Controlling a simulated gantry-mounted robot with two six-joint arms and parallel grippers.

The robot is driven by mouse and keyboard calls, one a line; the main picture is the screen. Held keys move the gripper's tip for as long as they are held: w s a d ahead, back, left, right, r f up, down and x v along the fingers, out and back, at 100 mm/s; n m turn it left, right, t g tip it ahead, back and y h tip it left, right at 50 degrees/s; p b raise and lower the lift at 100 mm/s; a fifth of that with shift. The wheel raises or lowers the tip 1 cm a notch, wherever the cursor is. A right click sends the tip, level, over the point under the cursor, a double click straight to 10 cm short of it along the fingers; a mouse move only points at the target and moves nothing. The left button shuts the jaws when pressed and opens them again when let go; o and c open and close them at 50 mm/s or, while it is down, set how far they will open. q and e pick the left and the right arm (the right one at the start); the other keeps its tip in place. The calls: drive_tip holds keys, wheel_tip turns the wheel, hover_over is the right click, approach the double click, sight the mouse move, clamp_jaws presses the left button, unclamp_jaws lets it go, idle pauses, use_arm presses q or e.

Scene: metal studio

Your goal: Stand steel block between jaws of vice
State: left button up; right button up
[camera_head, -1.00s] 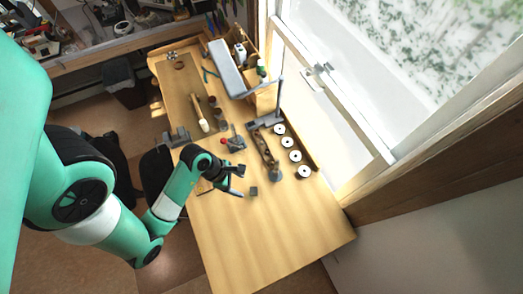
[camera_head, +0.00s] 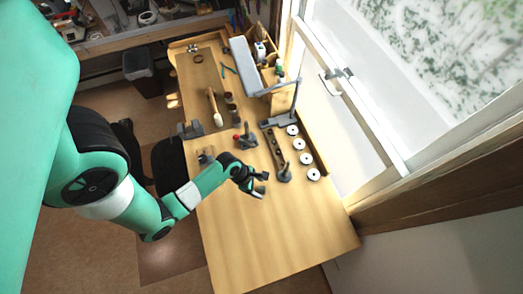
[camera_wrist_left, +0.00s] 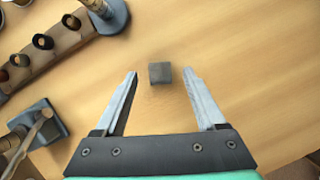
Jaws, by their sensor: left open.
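The steel block (camera_wrist_left: 160,72) is a small grey cube lying on the wooden bench in the left wrist view. My left gripper (camera_wrist_left: 164,75) is open and empty, with its two fingers on either side of the line to the block. The gap between fingers and block in height cannot be told. In the head view my left gripper (camera_head: 261,184) is over the near half of the bench, and I cannot make out the block by its fingers. A grey vice-like fixture (camera_head: 189,129) sits at the bench's left edge; its jaws are too small to judge. My right gripper is not in view.
A wooden tool rack (camera_head: 275,147) and a dark round-based stand (camera_head: 285,174) are right of the gripper. White discs (camera_head: 305,158) line the window side. A small stand with a red knob (camera_head: 245,138) is farther back. The near bench (camera_head: 285,235) is clear.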

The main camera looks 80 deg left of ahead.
use_arm(q)
drive_tip(key=shift+w+f, duration=0.3)
drive_tip(key=shift+f, duration=0.35)
clamp_jaws()
